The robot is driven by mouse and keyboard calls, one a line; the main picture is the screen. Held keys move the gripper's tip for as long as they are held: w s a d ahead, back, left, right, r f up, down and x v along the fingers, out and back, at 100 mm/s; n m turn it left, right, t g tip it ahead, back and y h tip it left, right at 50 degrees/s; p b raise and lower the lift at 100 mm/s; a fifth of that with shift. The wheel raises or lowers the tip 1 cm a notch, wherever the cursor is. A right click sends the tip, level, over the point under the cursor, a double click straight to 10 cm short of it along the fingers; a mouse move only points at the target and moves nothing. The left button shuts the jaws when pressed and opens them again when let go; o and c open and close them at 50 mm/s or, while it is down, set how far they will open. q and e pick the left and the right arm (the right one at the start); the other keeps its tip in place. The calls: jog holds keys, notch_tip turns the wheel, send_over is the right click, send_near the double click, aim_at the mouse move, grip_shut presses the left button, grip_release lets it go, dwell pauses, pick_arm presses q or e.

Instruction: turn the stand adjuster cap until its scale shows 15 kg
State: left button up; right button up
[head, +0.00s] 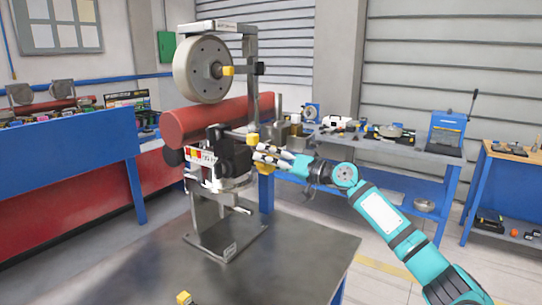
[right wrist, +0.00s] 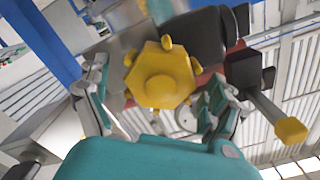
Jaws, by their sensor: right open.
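The stand (head: 225,238) rises from the dark table and carries a grey wheel (head: 203,70) at its top. A yellow lobed cap, which looks like the adjuster cap, shows large in the right wrist view (right wrist: 160,76). In the head view a yellow part (head: 266,172) shows behind my right gripper; I cannot tell surely that it is the same cap. My right gripper (head: 270,157) is open, with its fingers on either side of the cap in the right wrist view (right wrist: 160,100). I cannot tell whether they touch it. No scale reading is legible. My left gripper is not in view.
A yellow-tipped lever (right wrist: 290,130) sticks out close to the right finger in the wrist view. A red cylinder (head: 215,120) lies behind the stand. The dark table (head: 300,255) is mostly bare, with a small yellow piece (head: 183,297) near its front edge.

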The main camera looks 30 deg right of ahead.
jog(key=shift+w, duration=0.1)
jog(key=c, duration=1.1)
jog(key=shift+f+n+b, duration=0.2)
jog(key=shift+n+b, duration=0.2)
jog(key=shift+b, duration=0.4)
jog(key=shift+c, duration=0.2)
jog(key=n+b, duration=0.4)
jog(key=b, duration=0.2)
jog(key=shift+a+n, duration=0.1)
jog(key=shift+n, duration=0.3)
jog(key=shift+c, duration=0.2)
jog(key=n+b, duration=0.2)
jog(key=shift+n, duration=0.4)
jog(key=n+b, duration=0.2)
jog(key=n, duration=0.1)
jog(key=shift+n, duration=0.3)
jog(key=n+b, duration=0.1)
jog(key=n, duration=0.2)
jog(key=shift+o, duration=0.2)
jog(key=shift+r+n+b, duration=0.1)
jog(key=shift+n+b, duration=0.45)
jog(key=shift+n, duration=0.85)
